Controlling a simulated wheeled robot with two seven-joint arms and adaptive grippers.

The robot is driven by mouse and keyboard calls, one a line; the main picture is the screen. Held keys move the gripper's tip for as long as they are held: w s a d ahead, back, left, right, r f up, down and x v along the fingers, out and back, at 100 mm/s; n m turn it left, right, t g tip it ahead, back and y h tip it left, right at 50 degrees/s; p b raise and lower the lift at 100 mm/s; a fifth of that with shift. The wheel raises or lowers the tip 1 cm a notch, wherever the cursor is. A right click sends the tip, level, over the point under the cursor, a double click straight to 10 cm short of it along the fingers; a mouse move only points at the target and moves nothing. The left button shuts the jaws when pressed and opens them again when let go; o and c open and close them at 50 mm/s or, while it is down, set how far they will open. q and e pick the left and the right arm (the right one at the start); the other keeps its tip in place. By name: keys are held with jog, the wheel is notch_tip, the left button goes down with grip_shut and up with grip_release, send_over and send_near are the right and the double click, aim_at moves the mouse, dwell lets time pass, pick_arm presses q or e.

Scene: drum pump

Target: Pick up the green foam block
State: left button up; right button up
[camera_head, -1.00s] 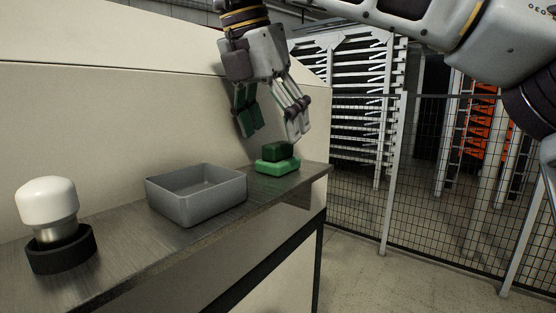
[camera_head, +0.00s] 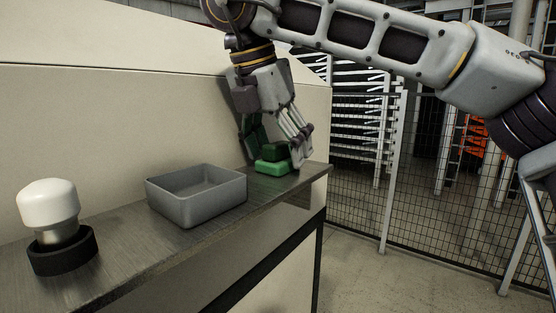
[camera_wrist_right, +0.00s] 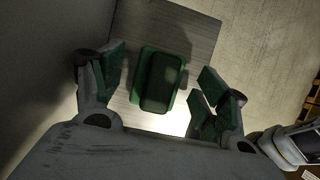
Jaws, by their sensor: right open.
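The green foam block (camera_head: 273,152) is dark green and sits on top of a lighter green piece (camera_head: 272,168) at the right end of the metal shelf. In the right wrist view the dark green block (camera_wrist_right: 160,82) lies between the fingers, with the lighter green piece (camera_wrist_right: 136,84) showing around its edge. My right gripper (camera_head: 275,158) is open and lowered around the block, pointing down, with fingers on both sides. In the wrist view gaps show between the block and the finger pads (camera_wrist_right: 158,86). My left gripper is not in view.
A grey open tray (camera_head: 222,200) stands left of the block and looks empty. Further left is a white-capped knob (camera_head: 48,202) in a black ring (camera_head: 62,252). A cream wall (camera_head: 120,115) runs behind the shelf (camera_head: 130,255), whose right end is close to the block.

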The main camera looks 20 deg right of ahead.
aim_at(278, 143)
jog(key=c, duration=1.2)
jog(key=shift+r, duration=0.15)
jog(key=shift+r, duration=4.85)
jog(key=o, duration=0.5)
jog(key=c, duration=0.3)
